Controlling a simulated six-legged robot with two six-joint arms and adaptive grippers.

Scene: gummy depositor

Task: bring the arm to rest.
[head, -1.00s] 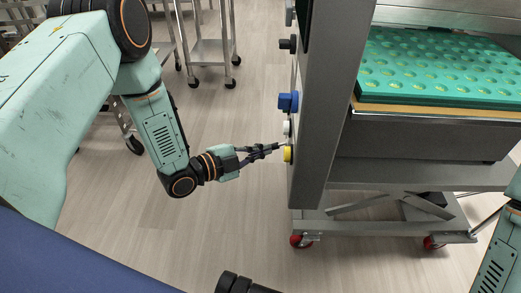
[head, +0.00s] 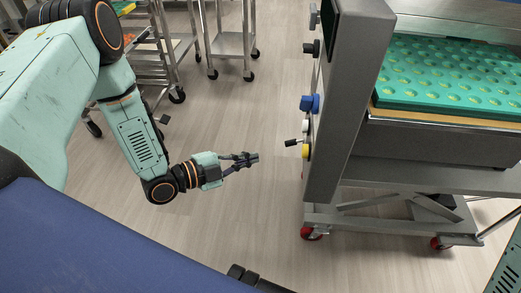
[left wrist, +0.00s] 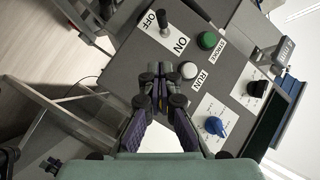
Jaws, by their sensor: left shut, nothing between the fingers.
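My left gripper (head: 247,160) is shut and empty, in open air to the left of the depositor's control panel (head: 345,100). A clear gap separates its fingertips from the panel. In the left wrist view the closed fingertips (left wrist: 160,85) show in front of the panel face. A lever (head: 292,142) with a dark grip sticks out of the panel beside a yellow part. In the left wrist view this lever (left wrist: 162,20) stands by the OFF and ON labels. My right gripper is not in view; only part of my right arm shows at the lower right.
The panel also carries a blue knob (head: 310,103), a green button (left wrist: 207,40) and a white button (left wrist: 188,70). A green mould tray (head: 440,80) lies on the depositor. Wheeled racks (head: 225,45) stand behind. The floor (head: 240,115) around the gripper is clear.

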